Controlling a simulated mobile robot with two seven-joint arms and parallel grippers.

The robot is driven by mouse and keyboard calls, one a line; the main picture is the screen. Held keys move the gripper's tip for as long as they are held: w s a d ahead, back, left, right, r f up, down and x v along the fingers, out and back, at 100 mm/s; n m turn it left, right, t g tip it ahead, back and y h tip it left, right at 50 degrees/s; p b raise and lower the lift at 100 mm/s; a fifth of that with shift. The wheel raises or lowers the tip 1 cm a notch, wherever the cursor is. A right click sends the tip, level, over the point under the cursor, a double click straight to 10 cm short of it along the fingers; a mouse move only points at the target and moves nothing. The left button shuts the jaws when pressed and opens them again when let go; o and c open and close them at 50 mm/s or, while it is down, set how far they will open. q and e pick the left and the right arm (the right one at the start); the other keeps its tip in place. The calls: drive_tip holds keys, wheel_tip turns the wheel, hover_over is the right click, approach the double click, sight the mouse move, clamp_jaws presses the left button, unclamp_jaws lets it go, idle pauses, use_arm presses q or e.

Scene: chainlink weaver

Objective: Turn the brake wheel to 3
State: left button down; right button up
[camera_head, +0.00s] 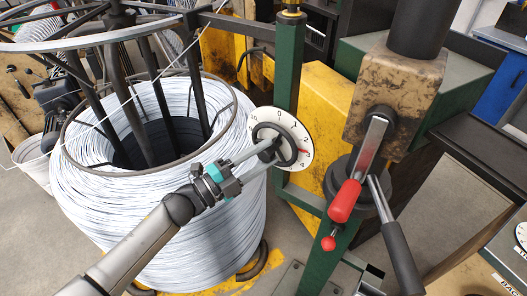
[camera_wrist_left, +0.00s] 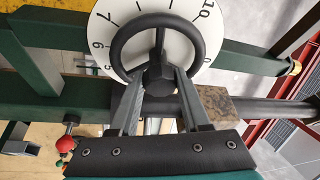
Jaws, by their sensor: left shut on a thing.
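The brake wheel (camera_head: 287,140) is a small black handwheel in front of a white numbered dial (camera_head: 297,131) on the green post. The left wrist view shows the wheel's rim (camera_wrist_left: 115,45) and the dial (camera_wrist_left: 103,30) behind it. A red mark (camera_head: 303,151) shows on the dial's right side, just past the 2. I cannot tell for sure which number the wheel stands at. My left gripper (camera_head: 269,152) reaches the wheel from the lower left. In the left wrist view its two fingers (camera_wrist_left: 157,80) are shut on the wheel's dark hub. My right gripper is not in view.
A large coil of white wire (camera_head: 160,225) stands left of the dial, under my left arm. A red-handled lever (camera_head: 345,200) and a black-handled lever (camera_head: 402,258) are to the right. A yellow machine body (camera_head: 320,100) is behind the green post (camera_head: 289,65).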

use_arm(q)
drive_tip(key=shift+w+a+r+m+g, duration=0.1)
drive_tip(key=shift+m+g, duration=0.2)
drive_tip(key=shift+m, duration=0.4)
drive_tip(key=shift+m+p, duration=0.3)
drive_tip(key=c, duration=0.7)
unclamp_jaws()
drive_tip(key=b+v, duration=0.1)
drive_tip(key=v, duration=1.4)
drive_tip(key=shift+a+r, duration=0.1)
drive_tip(key=shift+r, duration=0.05)
